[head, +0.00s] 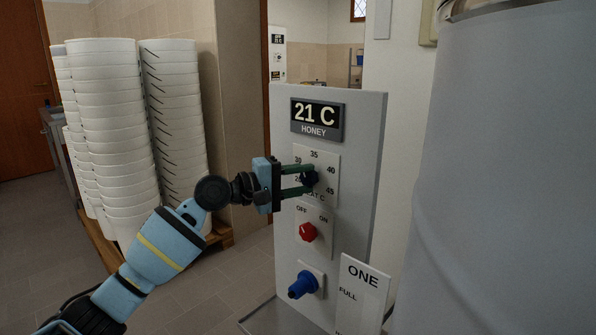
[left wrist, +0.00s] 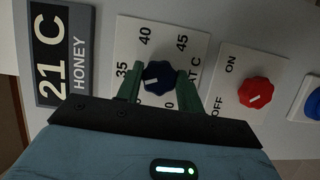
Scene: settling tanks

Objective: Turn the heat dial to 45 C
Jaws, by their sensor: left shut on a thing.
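The heat dial (head: 310,178) is a dark blue knob on a white scale plate (head: 330,195) on the grey panel. The scale reads 30, 35, 40 and 45 around it. My left gripper (head: 308,180) is shut on the dial, with one green finger on each side. The left wrist view shows the dial (left wrist: 158,76) between the fingertips. Its white mark points to the lower left there, a little below the 35 in that picture. The lower scale numbers are partly hidden by the fingers. The display (head: 317,118) above reads 21 C, HONEY. My right gripper is not in view.
Below the dial are a red OFF/ON knob (head: 308,232) and a blue knob (head: 303,285). A sign (head: 362,292) reading ONE, FULL stands at the lower right. A large grey tank (head: 510,170) is close on the right. Stacked white tubs (head: 105,120) stand at left.

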